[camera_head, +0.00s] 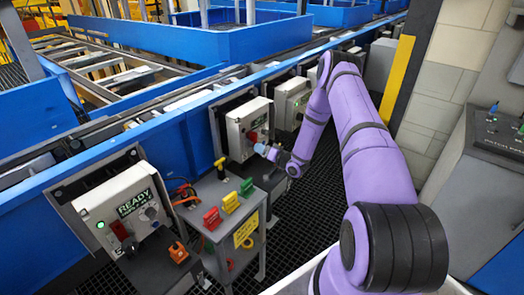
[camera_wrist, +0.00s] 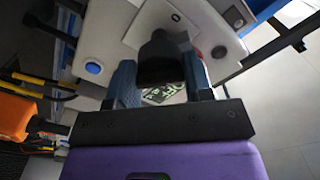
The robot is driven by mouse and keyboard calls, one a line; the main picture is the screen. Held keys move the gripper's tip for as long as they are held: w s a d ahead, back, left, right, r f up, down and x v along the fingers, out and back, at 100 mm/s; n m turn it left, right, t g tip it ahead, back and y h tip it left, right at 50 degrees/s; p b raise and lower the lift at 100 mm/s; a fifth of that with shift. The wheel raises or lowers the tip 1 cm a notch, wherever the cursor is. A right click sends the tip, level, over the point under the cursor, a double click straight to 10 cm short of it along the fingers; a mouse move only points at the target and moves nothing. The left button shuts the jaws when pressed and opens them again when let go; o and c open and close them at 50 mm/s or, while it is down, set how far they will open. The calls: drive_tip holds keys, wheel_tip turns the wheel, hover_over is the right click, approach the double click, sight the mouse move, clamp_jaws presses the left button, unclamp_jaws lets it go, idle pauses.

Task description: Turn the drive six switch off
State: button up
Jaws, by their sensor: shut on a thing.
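A light grey control box (camera_head: 248,122) is mounted on the blue conveyor side in the head view, with a small green display and a red part (camera_head: 252,136) on its face. My gripper (camera_head: 262,149) is at the front of this box. In the wrist view, a dark switch handle (camera_wrist: 162,58) stands between the two blue fingers of my gripper (camera_wrist: 160,76), which is shut on it. A green display (camera_wrist: 165,92) shows upside down and partly hidden behind the handle. The box's drive number is not readable.
A nearer box reads READY (camera_head: 134,203), with its own dark switch. A grey cart (camera_head: 232,235) with red, green and yellow clips stands between it and my arm. Another box (camera_head: 291,103) is beyond. A grey console (camera_head: 497,140) stands at right.

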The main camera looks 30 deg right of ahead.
drive_tip(key=n, duration=0.4)
drive_tip(key=shift+n, duration=0.3)
drive_tip(key=shift+f+n, duration=0.1)
drive_tip(key=shift+n, duration=1.8)
drive_tip(key=shift+s, duration=0.1)
drive_tip(key=o, duration=0.9)
drive_tip(key=v, duration=1)
drive_tip(key=shift+s+d, duration=0.2)
drive_tip(key=shift+s, duration=0.15)
